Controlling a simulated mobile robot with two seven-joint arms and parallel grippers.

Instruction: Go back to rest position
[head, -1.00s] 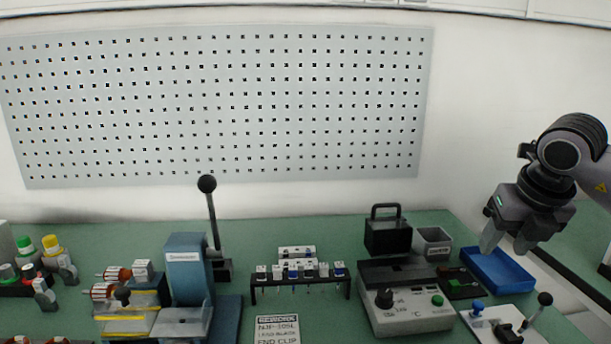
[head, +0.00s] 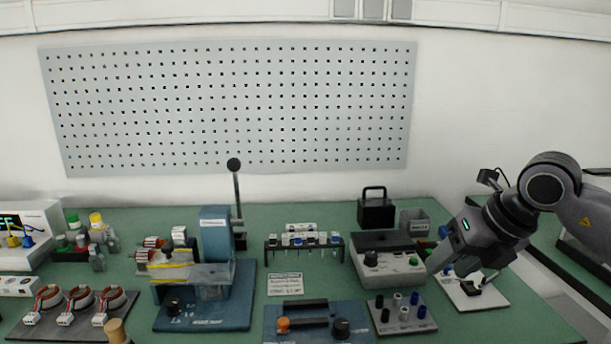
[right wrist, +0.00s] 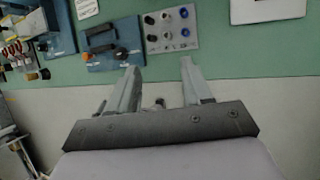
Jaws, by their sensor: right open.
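My right gripper (head: 456,274) comes in from the right in the head view, above the right part of the green bench. In the right wrist view its two fingers (right wrist: 158,80) are apart with nothing between them. Below and beyond them lie the bench's front edge and a strip of pale floor. In the head view the gripper covers part of a white plate (head: 493,292) with a small black fixture. My left gripper is out of view.
The green bench (head: 540,310) carries a blue lever press (head: 216,250), a rack of small parts (head: 305,240), a grey heater box (head: 385,268), a blue control panel (head: 310,322), a socket plate (head: 402,313) and stators on a dark tray (head: 45,328). The bench's front right is bare.

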